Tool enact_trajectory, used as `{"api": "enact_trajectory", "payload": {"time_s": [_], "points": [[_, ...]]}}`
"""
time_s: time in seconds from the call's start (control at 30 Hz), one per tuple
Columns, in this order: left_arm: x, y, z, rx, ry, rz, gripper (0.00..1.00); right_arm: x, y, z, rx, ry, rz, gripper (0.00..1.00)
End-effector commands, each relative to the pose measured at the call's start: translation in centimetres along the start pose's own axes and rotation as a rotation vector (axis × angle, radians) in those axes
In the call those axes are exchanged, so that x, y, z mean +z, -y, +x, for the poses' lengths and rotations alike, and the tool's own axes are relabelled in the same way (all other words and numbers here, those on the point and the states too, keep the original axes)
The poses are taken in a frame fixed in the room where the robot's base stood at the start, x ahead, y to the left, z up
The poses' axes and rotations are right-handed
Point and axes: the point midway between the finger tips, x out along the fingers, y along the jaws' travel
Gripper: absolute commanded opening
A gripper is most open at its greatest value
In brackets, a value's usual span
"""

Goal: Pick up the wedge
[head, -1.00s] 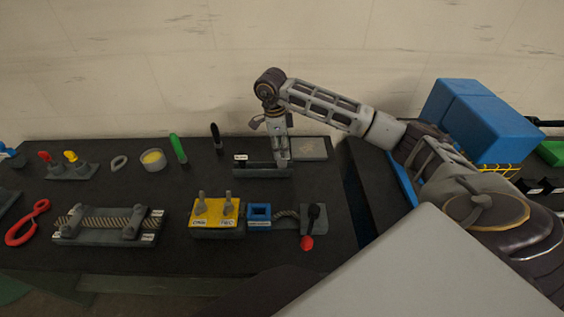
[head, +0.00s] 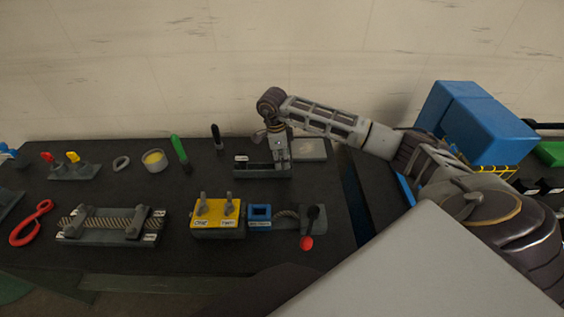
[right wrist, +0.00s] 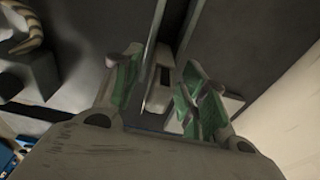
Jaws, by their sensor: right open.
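A pale, tapered piece that looks like the wedge (right wrist: 159,92) shows between my right fingers in the right wrist view. It lies over a dark slotted holder, and its lower part is hidden by my gripper's body. My right gripper (right wrist: 163,88) is open, with its green-padded fingers on either side of the piece and no clear contact. In the head view my right gripper (head: 281,163) points down at the right part of the dark holder (head: 257,172); the wedge cannot be made out there. My left gripper is not in view.
A grey plate (head: 309,149) lies right behind the gripper. A dark upright tool (head: 217,138) and a green-handled one (head: 179,150) stand to the left. A yellow block (head: 217,222) and a blue block (head: 260,213) sit in front. Blue boxes (head: 475,125) stand at the right.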

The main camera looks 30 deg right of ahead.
Motion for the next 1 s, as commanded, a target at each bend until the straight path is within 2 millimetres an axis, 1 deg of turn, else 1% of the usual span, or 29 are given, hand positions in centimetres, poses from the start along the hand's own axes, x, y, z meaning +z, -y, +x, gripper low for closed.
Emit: {"api": "enact_trajectory", "payload": {"time_s": [0.1, 0.53, 0.87, 1.0], "points": [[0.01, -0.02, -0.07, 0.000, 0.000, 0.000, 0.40, -0.01, -0.02, 0.35, 0.001, 0.000, 0.000, 0.43], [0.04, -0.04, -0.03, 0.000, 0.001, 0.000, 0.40, -0.01, 0.00, 0.35, 0.000, 0.000, 0.000, 0.43], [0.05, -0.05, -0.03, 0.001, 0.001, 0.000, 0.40, -0.01, 0.00, 0.34, 0.000, 0.000, 0.000, 0.00], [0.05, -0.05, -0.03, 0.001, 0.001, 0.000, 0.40, -0.02, 0.01, 0.33, 0.000, 0.000, 0.000, 0.00]]}}
